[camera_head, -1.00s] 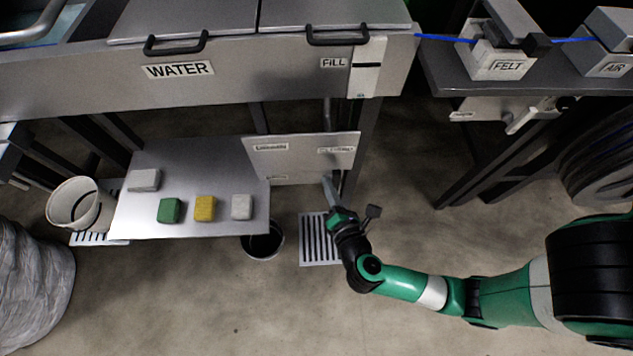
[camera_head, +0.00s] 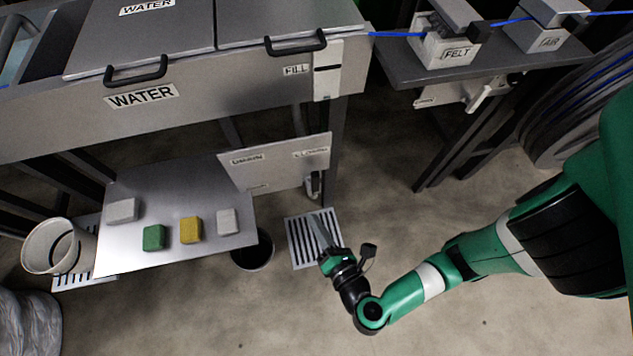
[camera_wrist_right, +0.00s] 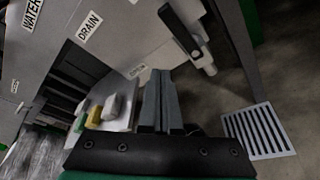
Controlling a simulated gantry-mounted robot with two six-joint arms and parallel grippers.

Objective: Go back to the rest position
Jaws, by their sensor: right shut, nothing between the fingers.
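My right gripper (camera_head: 322,232) is shut and empty. In the head view it hangs over the floor grate, in front of the small panel under the tank. Its two grey fingers lie together in the right wrist view (camera_wrist_right: 160,98), pointing toward the panel and a black-handled valve (camera_wrist_right: 180,30). The fingers look clear of everything around them. My left gripper is not in view. The blue cable (camera_head: 395,34) runs from the tank's right edge through the FELT block (camera_head: 446,52) and the AIR block (camera_head: 541,38), away from my gripper.
A metal shelf (camera_head: 150,262) holds white, green and yellow blocks. A floor grate (camera_head: 302,254) and a dark bucket (camera_head: 252,254) are near my gripper. A white bucket (camera_head: 40,252) stands left. The WATER tank (camera_head: 220,88) spans the back. Open floor lies in front.

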